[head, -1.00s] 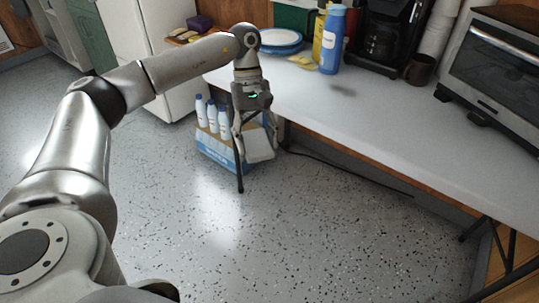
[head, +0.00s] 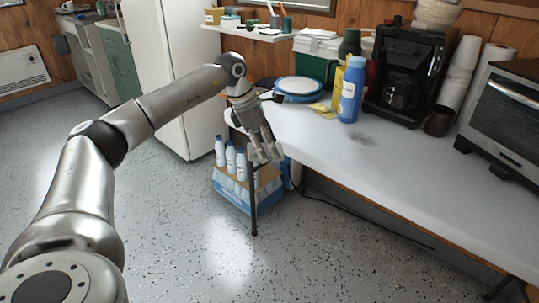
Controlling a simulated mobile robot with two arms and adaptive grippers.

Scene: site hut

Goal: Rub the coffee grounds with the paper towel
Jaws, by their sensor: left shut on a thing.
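The coffee grounds (head: 362,138) are a faint dark smudge on the white table (head: 410,160), in front of the blue bottle. My left gripper (head: 264,148) is at the table's left end, near its edge, to the left of the grounds and apart from them. It is shut on a pale thing, apparently the paper towel (head: 268,154), which is small and partly hidden by the fingers. My right gripper is out of view.
A blue bottle (head: 351,92), a coffee maker (head: 405,80), a dark mug (head: 439,121) and a toaster oven (head: 510,110) stand along the table's back. A blue-rimmed plate stack (head: 298,88) is near the gripper. A bottle carrier (head: 238,190) stands on the floor below. The table's front is clear.

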